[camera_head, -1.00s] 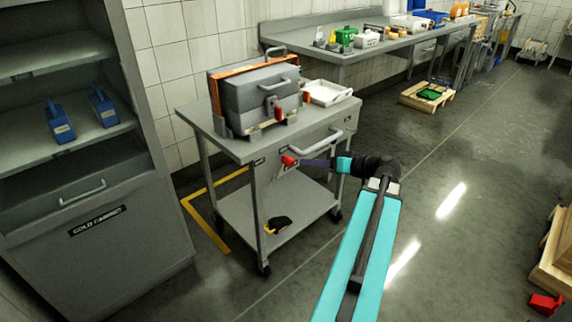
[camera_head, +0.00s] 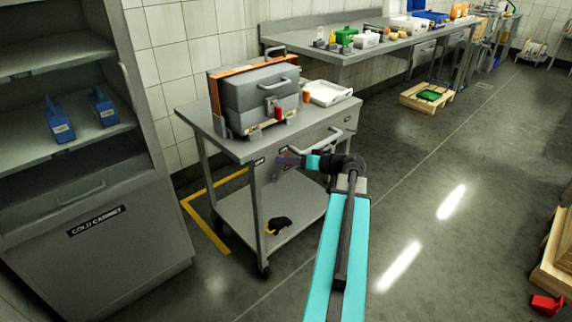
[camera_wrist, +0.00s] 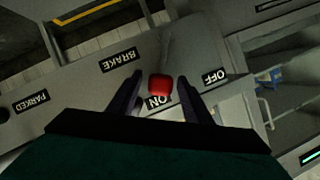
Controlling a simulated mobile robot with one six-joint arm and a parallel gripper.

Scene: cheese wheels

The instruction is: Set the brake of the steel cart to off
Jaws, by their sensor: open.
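The steel cart (camera_head: 236,146) stands left of centre in the head view. Its brake panel (camera_wrist: 180,50) fills the middle of the wrist view, with BRAKE, ON and OFF labels. The red brake knob (camera_wrist: 159,85) sits right by the ON label (camera_wrist: 158,102); the OFF label (camera_wrist: 214,76) is to its right. My gripper (camera_wrist: 158,84) is open, with one finger on each side of the knob and a gap visible on both sides. In the head view my gripper (camera_head: 284,160) is at the cart's front edge and hides the knob.
A grey hinged machine (camera_head: 258,95) and a white tray (camera_head: 326,92) stand on the cart top. A black and yellow item (camera_head: 279,226) lies on its lower shelf. The cold cabinet (camera_head: 95,235) is at left. The floor at right is mostly clear.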

